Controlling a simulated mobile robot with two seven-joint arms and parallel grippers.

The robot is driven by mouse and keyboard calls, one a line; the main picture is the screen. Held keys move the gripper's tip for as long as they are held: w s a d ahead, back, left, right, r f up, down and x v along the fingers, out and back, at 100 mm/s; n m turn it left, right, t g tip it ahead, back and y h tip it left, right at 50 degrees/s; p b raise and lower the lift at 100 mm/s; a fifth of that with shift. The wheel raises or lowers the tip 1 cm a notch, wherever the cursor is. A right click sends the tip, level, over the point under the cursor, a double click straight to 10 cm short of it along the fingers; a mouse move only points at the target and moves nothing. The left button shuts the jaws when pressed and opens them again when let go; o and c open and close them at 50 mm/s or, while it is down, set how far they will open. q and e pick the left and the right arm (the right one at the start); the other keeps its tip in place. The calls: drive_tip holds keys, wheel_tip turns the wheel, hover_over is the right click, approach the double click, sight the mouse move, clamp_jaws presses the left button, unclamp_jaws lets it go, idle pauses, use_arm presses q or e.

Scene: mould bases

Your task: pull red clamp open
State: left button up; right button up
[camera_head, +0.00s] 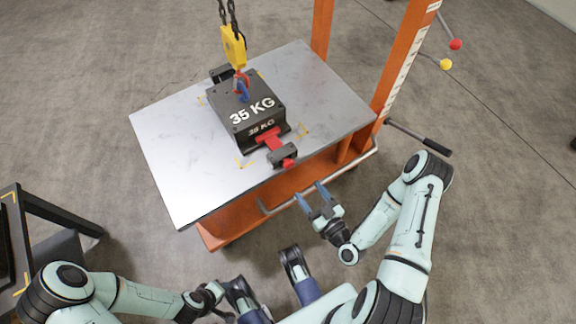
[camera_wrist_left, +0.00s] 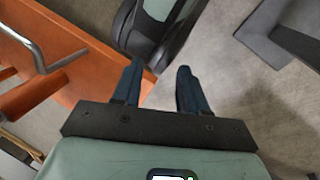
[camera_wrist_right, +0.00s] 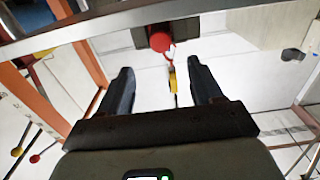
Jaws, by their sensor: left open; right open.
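The red clamp (camera_head: 272,141) shows as a red bar with a black block at the near side of the black 35 KG mould base (camera_head: 245,113), close to the table's front edge. Its red end also shows in the right wrist view (camera_wrist_right: 160,42), beyond my fingertips with the black block around it. My right gripper (camera_head: 311,191) is open and empty, in front of the table edge, pointing toward the clamp and apart from it. My left gripper (camera_wrist_left: 160,70) is open and empty, away from the clamp; its fingers are unclear in the head view.
The mould base stands on a metal-topped orange lift table (camera_head: 175,160), under a yellow hook (camera_head: 233,45) on a chain. A metal push bar (camera_head: 330,180) runs along the table's front. An orange post (camera_head: 405,60) rises at the right. A black frame (camera_head: 50,210) stands at left.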

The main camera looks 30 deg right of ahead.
sight(290, 166)
use_arm(q)
drive_tip(key=shift+w+a+f+t+b, duration=0.15)
drive_tip(key=shift+w+a+f+b, duration=0.15)
drive_tip(key=shift+w+f, duration=0.15)
drive_tip(key=shift+w+a+f+t+b, duration=0.2)
drive_tip(key=shift+w+f+b, duration=0.1)
drive_tip(key=shift+w, duration=0.25)
use_arm(e)
drive_tip(key=w, duration=0.7)
drive_tip(key=w+a, duration=0.1)
drive_tip(key=w, duration=0.3)
